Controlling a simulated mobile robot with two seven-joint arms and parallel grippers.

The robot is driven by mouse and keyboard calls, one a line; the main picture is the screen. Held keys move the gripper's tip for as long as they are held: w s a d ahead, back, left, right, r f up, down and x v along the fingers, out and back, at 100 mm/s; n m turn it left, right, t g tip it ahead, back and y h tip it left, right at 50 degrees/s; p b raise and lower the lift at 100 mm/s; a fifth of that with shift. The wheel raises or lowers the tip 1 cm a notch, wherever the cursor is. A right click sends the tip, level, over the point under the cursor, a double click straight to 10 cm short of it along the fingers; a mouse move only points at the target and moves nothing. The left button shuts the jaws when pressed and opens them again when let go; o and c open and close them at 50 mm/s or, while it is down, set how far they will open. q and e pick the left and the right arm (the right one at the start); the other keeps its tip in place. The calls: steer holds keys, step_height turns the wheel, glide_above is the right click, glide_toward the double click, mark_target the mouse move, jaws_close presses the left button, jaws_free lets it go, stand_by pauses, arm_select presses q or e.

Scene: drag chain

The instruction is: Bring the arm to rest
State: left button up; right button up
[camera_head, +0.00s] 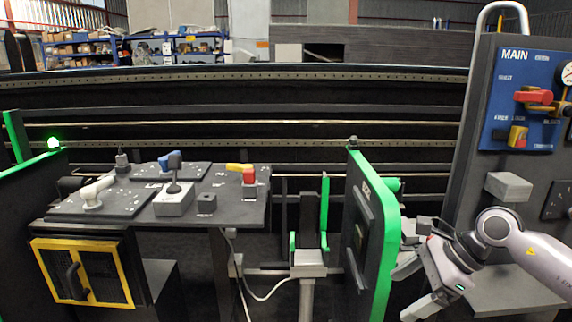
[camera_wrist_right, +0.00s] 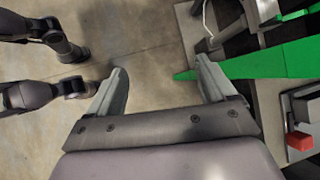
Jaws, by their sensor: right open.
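My right arm (camera_head: 505,235), pale grey and jointed, comes in from the right edge in the head view. It is bent, with the wrist in front of the dark control panel's base. My right gripper (camera_head: 403,290) points down and left, beside the green-edged panel, and is open. In the right wrist view its two fingers (camera_wrist_right: 160,68) are spread apart with nothing between them. Bare floor shows beyond the fingers, with a green edge close to the right finger; I cannot tell whether they touch. My left gripper is not in view.
A green-edged upright panel (camera_head: 382,225) stands just left of the gripper. The blue MAIN panel (camera_head: 512,95) with red and yellow switches rises above the arm. A grey bench (camera_head: 125,200) with levers is at left. Concrete floor (camera_wrist_right: 140,30) shows in the wrist view.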

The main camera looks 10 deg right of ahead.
steer(key=s+a+m+t+y, duration=0.2)
steer(key=a+m+y, duration=0.35)
steer(key=a, duration=0.25)
steer(key=s+a+m+t+y, duration=0.1)
steer(key=s+a+m+y, duration=0.2)
steer(key=a+m+y, duration=0.4)
steer(key=s+d+f+n+t+h, duration=0.1)
steer(key=s+d+f+n+h, duration=0.1)
steer(key=s+f+n+h, duration=0.3)
steer(key=s+d+f+n+t+h+p, duration=0.1)
steer(key=s+f+n+h, duration=0.4)
steer(key=f+n, duration=0.5)
steer(key=s+d+f+n+t+h+p, duration=0.1)
steer(key=s+d+f+n+h, duration=0.3)
steer(key=n, duration=1.5)
step_height(320, 180, down, 5)
steer(key=s+t+h, duration=0.1)
steer(key=h, duration=0.2)
steer(key=shift+s+d+r+n, duration=0.15)
steer(key=shift+d+r+n, duration=0.05)
steer(key=shift+n, duration=0.15)
